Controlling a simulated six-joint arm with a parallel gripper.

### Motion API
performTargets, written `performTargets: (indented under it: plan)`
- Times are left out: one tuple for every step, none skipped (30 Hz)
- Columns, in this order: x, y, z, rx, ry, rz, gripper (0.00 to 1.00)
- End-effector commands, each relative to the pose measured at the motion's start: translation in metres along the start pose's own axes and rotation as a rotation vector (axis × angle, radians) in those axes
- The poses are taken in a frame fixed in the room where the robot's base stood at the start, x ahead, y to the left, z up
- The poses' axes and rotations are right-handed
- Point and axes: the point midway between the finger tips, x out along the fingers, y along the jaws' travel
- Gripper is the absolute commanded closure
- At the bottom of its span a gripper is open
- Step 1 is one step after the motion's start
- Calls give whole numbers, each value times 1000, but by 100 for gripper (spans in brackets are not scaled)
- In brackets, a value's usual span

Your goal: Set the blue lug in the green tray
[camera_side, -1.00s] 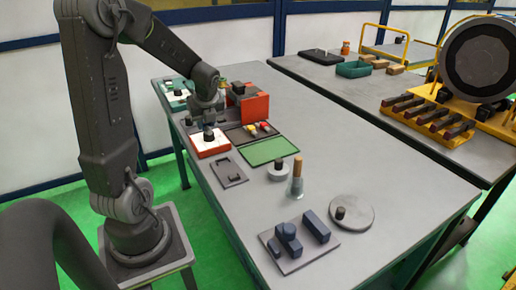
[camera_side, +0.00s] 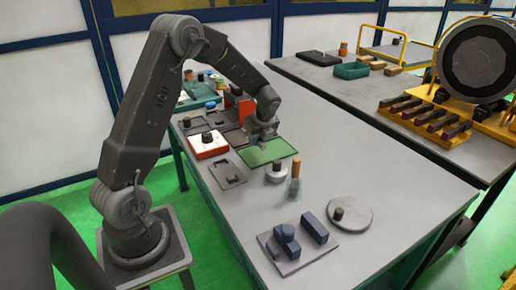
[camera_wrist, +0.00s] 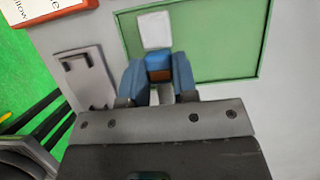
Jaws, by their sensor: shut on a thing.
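The green tray (camera_side: 282,150) is a flat, shallow rectangle on the grey bench, with no object seen lying on it. In the wrist view its green floor and dark rim (camera_wrist: 220,45) fill the upper right. My gripper (camera_side: 262,143) is low over the tray's left part. In the wrist view my gripper (camera_wrist: 158,70) has its two blue fingers shut on the blue lug (camera_wrist: 158,60), which shows a pale flat end, a blue band and a brown part. The pale end overlaps the tray in the picture. The gap beneath the lug cannot be judged.
A red-sided box (camera_side: 208,147) with a dark knob stands left of the tray. A grey plate with a dark bracket (camera_side: 228,174) lies in front of it. A round knobbed piece (camera_side: 276,172) and a wooden-handled tool (camera_side: 295,180) stand near the tray's front.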

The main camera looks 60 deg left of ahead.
Motion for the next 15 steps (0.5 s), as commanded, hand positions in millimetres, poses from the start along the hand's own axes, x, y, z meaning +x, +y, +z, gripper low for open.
performTargets:
  plan:
    - [1,-2,-2,1,0,1,97]
    - [2,-2,-3,0,0,1,97]
    - [5,-2,-4,0,0,2,97]
    - [7,-2,-5,0,0,2,97]
    - [10,-2,-6,1,0,3,97]
    - [15,-1,-8,2,1,4,97]
    - [20,-1,-10,3,1,4,97]
    - [24,-1,-12,2,1,3,97]
    - [30,-1,-14,2,1,4,97]
    - [33,-1,-15,2,1,4,97]
    - [36,-1,-16,2,1,2,97]
    - [38,-2,-17,1,0,1,97]
    - [38,-2,-17,0,0,0,97]
    - [38,-2,-17,0,0,0,97]
    - [38,-2,-17,0,0,-1,97]
